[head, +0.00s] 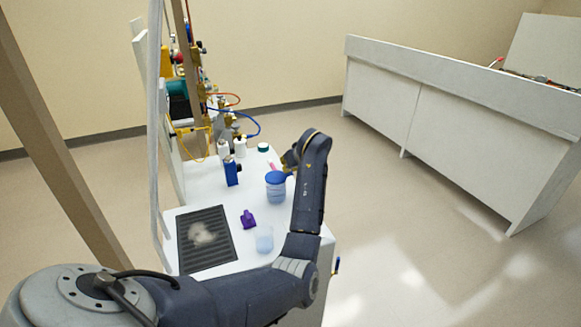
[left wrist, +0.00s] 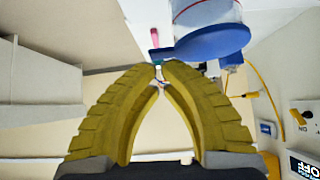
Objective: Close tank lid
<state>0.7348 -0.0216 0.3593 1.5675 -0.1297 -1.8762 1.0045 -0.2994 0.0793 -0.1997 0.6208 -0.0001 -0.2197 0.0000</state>
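A clear round tank (head: 276,194) with a blue lid (head: 275,177) stands near the right edge of the white bench. In the left wrist view, which is upside down, the blue lid (left wrist: 212,43) lies against the rim of the clear tank (left wrist: 205,12); I cannot tell whether it is fully seated. A small blue tab on the lid reaches toward my fingertips. My left gripper (left wrist: 160,68) has its yellow fingertips nearly together, nothing clearly held between them, beside the tab. In the head view my left gripper (head: 290,160) is partly hidden behind its wrist. My right gripper is not in view.
On the bench are a purple object (head: 248,218), a clear beaker (head: 264,240), a blue bottle (head: 231,172), white bottles (head: 240,147) and a black mat (head: 206,258). Tubing and valves rise at the back left. A white counter (head: 440,100) stands apart at right.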

